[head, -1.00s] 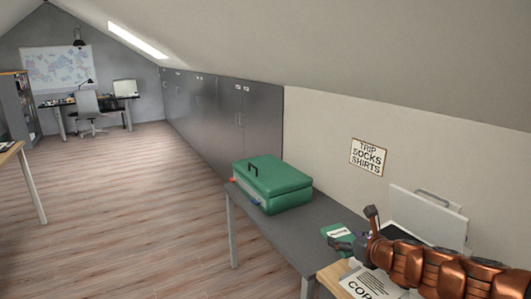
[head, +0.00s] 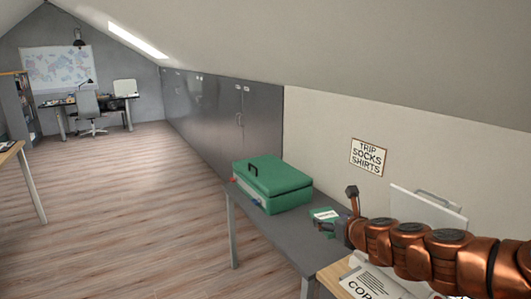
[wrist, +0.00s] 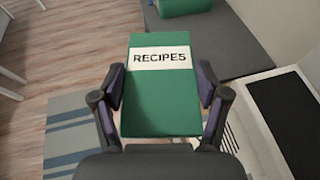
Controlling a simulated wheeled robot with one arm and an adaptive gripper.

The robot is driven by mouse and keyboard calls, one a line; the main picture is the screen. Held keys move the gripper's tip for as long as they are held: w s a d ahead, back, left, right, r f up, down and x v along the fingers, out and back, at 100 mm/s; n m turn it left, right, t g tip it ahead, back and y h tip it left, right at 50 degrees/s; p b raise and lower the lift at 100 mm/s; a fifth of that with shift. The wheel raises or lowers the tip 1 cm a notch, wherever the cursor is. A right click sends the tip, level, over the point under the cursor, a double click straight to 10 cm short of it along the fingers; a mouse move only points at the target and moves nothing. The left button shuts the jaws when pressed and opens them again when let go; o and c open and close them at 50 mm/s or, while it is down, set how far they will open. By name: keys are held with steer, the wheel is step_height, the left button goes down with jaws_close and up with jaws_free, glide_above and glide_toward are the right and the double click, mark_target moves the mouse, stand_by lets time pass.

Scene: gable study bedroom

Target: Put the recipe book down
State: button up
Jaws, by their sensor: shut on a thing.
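The recipe book is green with a white band reading RECIPES; it fills the middle of the wrist view (wrist: 160,95). My gripper (wrist: 160,98) is shut on it, one finger at each long side. In the head view the book (head: 323,214) shows as a small green and white patch at the fingers of my gripper (head: 328,226), over the near part of the grey table (head: 285,228). Whether the book touches the table cannot be told. My arm hides part of the surface to the right.
A green case (head: 272,184) stands on the grey table's far end. A wooden-topped desk (head: 335,275) adjoins its near end, with a printed sheet (head: 372,284) and a white upright panel (head: 425,205). Bare grey tabletop lies between case and book. Wood floor is open at left.

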steer(key=shift+s+f, duration=0.1)
steer(key=shift+f, duration=0.05)
stand_by(0.3)
step_height(320, 180, up, 14)
steer(key=p, duration=1.4)
step_height(320, 180, down, 14)
steer(key=b, duration=1.4)
steer(key=shift+f+b, duration=0.2)
steer(key=shift+b, duration=0.2)
steer(key=shift+r+p, duration=0.4)
steer(key=shift+r, duration=0.15)
steer(key=shift+a+f, duration=0.1)
